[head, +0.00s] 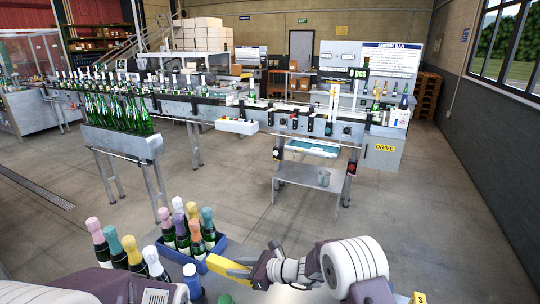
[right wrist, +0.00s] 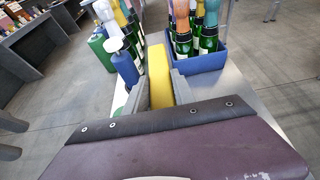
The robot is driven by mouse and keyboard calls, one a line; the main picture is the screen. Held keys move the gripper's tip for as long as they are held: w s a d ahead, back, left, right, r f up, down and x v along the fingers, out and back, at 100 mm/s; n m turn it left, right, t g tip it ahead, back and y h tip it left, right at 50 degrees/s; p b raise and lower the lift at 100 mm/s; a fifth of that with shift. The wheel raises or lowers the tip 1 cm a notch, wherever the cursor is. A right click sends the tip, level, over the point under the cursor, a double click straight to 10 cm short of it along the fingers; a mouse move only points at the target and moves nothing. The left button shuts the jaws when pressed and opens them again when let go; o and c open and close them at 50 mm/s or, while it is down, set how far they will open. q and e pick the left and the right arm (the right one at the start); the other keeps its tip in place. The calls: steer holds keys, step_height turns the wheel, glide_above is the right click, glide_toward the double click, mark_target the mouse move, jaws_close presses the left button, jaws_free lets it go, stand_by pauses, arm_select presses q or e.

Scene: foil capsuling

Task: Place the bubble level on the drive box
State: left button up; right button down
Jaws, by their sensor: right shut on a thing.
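The bubble level is a yellow bar (head: 228,267), low in the middle of the head view. It also shows in the right wrist view (right wrist: 159,76). My right gripper (head: 250,270) is shut on it, with grey fingers on both sides of the bar. The bar sticks out beyond the fingers, beside the blue crate. The drive box, a grey cabinet with a yellow DRIVE label (head: 385,148), stands far off at the conveyor's right end. My left gripper's purple body (head: 125,287) is at the bottom left; its fingers cannot be made out.
A blue crate (head: 222,243) of foil-topped bottles stands close to the yellow bar. More bottles (head: 130,250) stand to its left, with a blue spray bottle (right wrist: 122,66) nearby. A conveyor (head: 210,108) crosses behind. Open floor (head: 410,215) lies on the right.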

step_height(320, 180, up, 4)
steer(key=shift+s+r+p, duration=0.1)
steer(key=shift+p, duration=0.5)
steer(key=shift+d, duration=0.35)
steer(key=d+f, duration=0.5)
steer(key=d, duration=0.5)
steer(key=s+d+f+m+t+b, duration=0.1)
steer(key=s+d+f, duration=0.1)
steer(key=s+d, duration=0.6)
steer(key=s+d+f+m+t+h+b, duration=0.1)
steer(key=s+d+f+t, duration=0.1)
steer(key=s+d, duration=0.5)
steer(key=d, duration=0.4)
steer(key=shift+s+f+m+h+b, duration=0.3)
steer(key=shift+s+f+b, duration=0.05)
steer(key=shift+f+b, duration=0.05)
steer(key=shift+d, duration=0.15)
